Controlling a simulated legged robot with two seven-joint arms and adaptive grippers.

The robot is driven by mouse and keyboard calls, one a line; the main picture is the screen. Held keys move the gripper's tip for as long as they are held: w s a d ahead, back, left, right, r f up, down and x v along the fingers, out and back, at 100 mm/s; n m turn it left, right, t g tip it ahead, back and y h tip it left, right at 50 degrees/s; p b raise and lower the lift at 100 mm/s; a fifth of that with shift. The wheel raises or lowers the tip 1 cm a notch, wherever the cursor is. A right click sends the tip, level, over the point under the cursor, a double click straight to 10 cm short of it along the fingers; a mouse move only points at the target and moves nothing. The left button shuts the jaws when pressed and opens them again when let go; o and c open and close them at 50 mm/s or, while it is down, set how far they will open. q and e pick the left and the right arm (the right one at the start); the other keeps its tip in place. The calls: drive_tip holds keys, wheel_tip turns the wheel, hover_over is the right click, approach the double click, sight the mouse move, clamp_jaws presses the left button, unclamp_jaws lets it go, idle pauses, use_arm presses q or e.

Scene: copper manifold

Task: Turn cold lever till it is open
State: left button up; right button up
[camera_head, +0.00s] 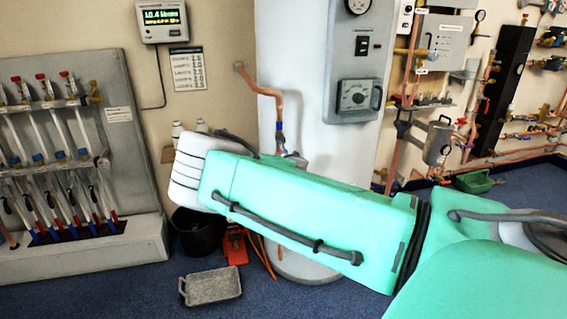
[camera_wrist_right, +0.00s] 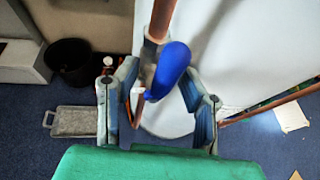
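The cold lever is a blue handle on a valve in the copper pipe by the white cylinder. It shows large in the right wrist view (camera_wrist_right: 171,70), and a small blue part of the valve (camera_head: 279,128) shows in the head view. My right gripper (camera_wrist_right: 157,78) is open, with a finger on each side of the lever and valve. I cannot tell whether either finger touches them. In the head view my teal right arm reaches in from the right and hides the gripper's fingers. My left gripper is in neither view.
The white cylinder (camera_head: 290,40) with a control box (camera_head: 355,98) stands behind my arm. A black bin (camera_head: 199,235) and a grey tray (camera_head: 213,286) are on the blue floor. A pipe rack (camera_head: 130,150) stands at left. Copper pipework lines the right wall.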

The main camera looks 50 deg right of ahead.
drive_tip(key=shift+s+r, duration=0.1)
drive_tip(key=shift+r, duration=0.05)
drive_tip(key=v, duration=1.1)
drive_tip(key=shift+s+a, duration=0.25)
drive_tip(key=shift+s, duration=0.05)
drive_tip(key=s+a+f+m+g+y, duration=0.2)
drive_tip(key=s+a+f+m+g, duration=0.15)
drive_tip(key=s+f+m, duration=0.4)
drive_tip(key=s+a+f+m+g+y, duration=0.1)
drive_tip(key=s+a+f+m+g, duration=0.1)
drive_tip(key=s+a+f+m, duration=0.5)
drive_tip(key=s+a+f+m+g+y, duration=0.1)
drive_tip(key=s+a+f+m+y, duration=0.2)
drive_tip(key=s+a+m, duration=0.3)
drive_tip(key=s+a+f+m+g+y, duration=0.2)
drive_tip(key=s+a+f+m, duration=0.3)
drive_tip(key=s+a, duration=0.5)
drive_tip(key=a+m+y+p, duration=0.1)
drive_tip(key=a, duration=0.3)
drive_tip(key=shift+s+a, duration=0.2)
drive_tip(key=shift+s, duration=0.2)
